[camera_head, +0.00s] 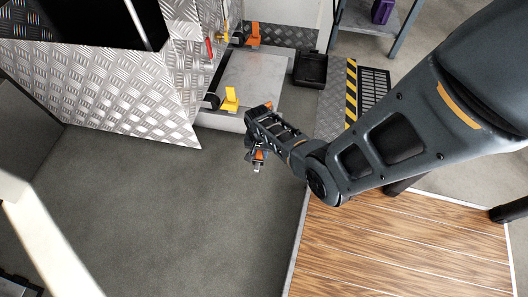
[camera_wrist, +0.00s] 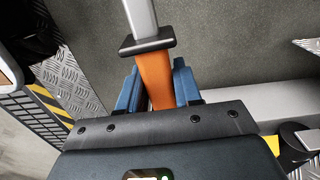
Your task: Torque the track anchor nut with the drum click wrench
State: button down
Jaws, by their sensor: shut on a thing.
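My gripper (camera_head: 254,136) hangs over the grey floor near the middle of the head view. In the wrist view its blue fingers (camera_wrist: 157,88) are shut on the orange handle of a wrench (camera_wrist: 155,75). A black collar and a silver shaft run from the handle to the top edge, where the far end is cut off. In the head view a bit of the wrench's orange (camera_head: 259,155) shows beside the gripper; the rest is mostly hidden. I cannot make out the anchor nut in either view.
A grey metal platform (camera_head: 256,80) carries a yellow part (camera_head: 230,99) and an orange part (camera_head: 253,34). A tread-plate box (camera_head: 160,100) stands to its left. A black tray (camera_head: 311,68) lies to its right. A wooden board (camera_head: 400,245) is below the arm. The left floor is clear.

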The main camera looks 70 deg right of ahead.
jog(key=shift+w+m, duration=0.3)
jog(key=shift+w, duration=0.2)
jog(key=shift+w, duration=0.1)
jog(key=shift+w+r+m+b, duration=0.1)
jog(key=shift+w+m+b, duration=0.45)
jog(key=shift+w+m, duration=0.8)
jog(key=shift+w+n, duration=0.35)
jog(key=shift+w+d+m+b, duration=0.15)
jog(key=shift+w+m+b, duration=0.3)
jog(key=shift+w, duration=0.4)
jog(key=shift+w+d+m+b, duration=0.15)
jog(key=shift+w+m+b, duration=0.2)
jog(key=shift+w+m, duration=0.35)
jog(key=shift+w, duration=0.15)
jog(key=shift+w+d+r+p, duration=0.1)
jog(key=shift+r+p, duration=1.05)
jog(key=shift+r, duration=0.1)
jog(key=shift+w+r+p, duration=0.1)
jog(key=shift+r+p, duration=1)
jog(key=shift+r, duration=0.1)
